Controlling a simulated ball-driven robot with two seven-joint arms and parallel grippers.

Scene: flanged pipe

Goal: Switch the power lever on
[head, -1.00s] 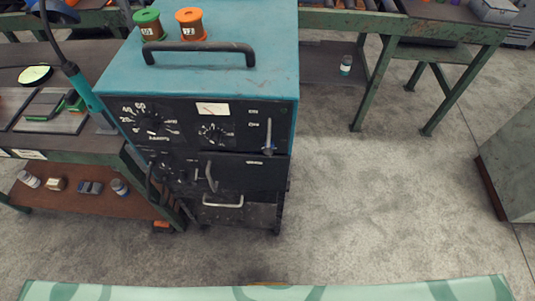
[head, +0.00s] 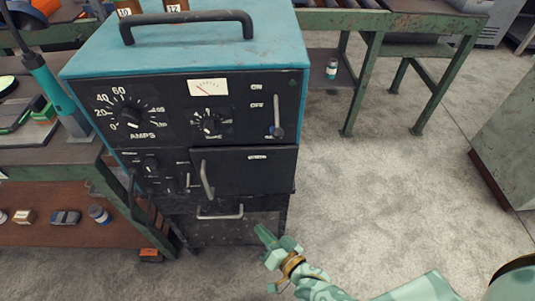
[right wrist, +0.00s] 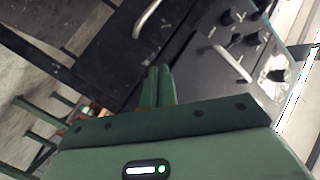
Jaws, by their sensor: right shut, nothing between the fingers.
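The power lever (head: 276,118) is a thin pale rod with a dark knob at its lower end, at the right of the welder's black front panel. It hangs downward, below the ON and OFF labels. The welder (head: 190,60) is a teal cabinet with dials and a gauge. My right gripper (head: 264,233) is below and slightly left of the lever, in front of the cabinet's lower part, apart from the lever. Its fingers (right wrist: 158,80) are together and empty in the right wrist view. I cannot pick out the lever there. My left gripper is not in view.
A black door with a curved handle (head: 206,180) and a lower pull handle (head: 220,213) are on the cabinet front. A workbench (head: 50,150) stands at the left and a green-legged table (head: 430,22) at the back right. The floor (head: 390,190) right of the cabinet is clear.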

